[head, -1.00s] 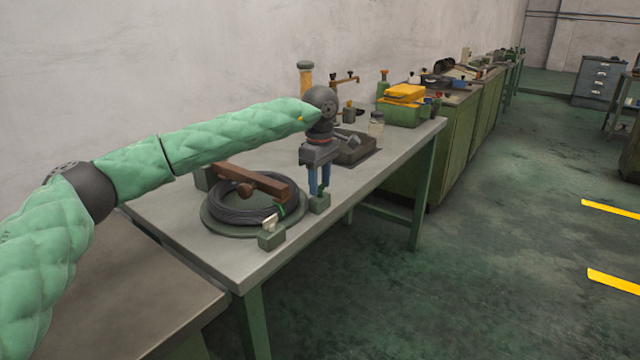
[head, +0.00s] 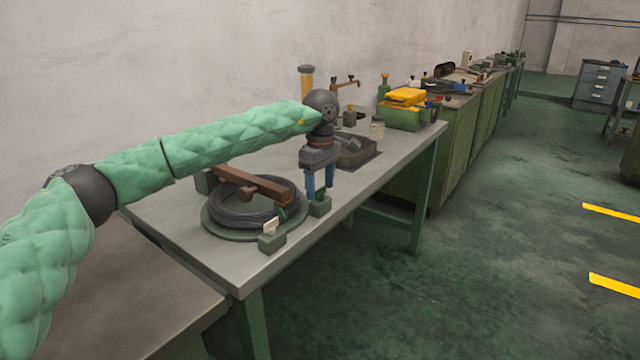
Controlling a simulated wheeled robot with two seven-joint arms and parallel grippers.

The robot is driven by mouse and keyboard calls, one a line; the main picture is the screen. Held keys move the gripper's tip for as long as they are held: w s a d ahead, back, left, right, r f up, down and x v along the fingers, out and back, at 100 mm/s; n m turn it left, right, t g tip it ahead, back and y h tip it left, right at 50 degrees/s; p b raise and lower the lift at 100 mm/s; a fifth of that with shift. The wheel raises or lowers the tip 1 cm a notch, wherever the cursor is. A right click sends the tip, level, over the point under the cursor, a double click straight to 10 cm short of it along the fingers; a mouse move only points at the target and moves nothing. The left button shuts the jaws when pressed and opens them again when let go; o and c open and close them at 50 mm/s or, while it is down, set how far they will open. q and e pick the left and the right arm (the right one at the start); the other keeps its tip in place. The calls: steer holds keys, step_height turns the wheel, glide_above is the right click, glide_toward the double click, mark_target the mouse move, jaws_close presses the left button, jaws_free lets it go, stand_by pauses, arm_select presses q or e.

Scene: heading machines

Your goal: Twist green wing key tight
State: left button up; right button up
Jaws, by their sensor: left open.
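The green wing key (head: 321,193) stands upright on a small green block (head: 320,207) at the front edge of the workbench. My left gripper (head: 319,192) points straight down over it with its two blue fingers apart. One finger is on each side of the key, and a gap shows between them. I cannot tell whether either finger touches the key. A second block (head: 271,243) to the left carries a cream wing key (head: 270,226). My right gripper is not in view.
A coil of dark cable (head: 240,207) lies on a round green plate under a brown wooden bar (head: 252,183). A dark tray (head: 358,150), a glass jar (head: 377,127) and a green and yellow box (head: 404,112) stand behind. The front right bench top is clear.

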arm_select(q)
steer(key=shift+r, duration=3.9)
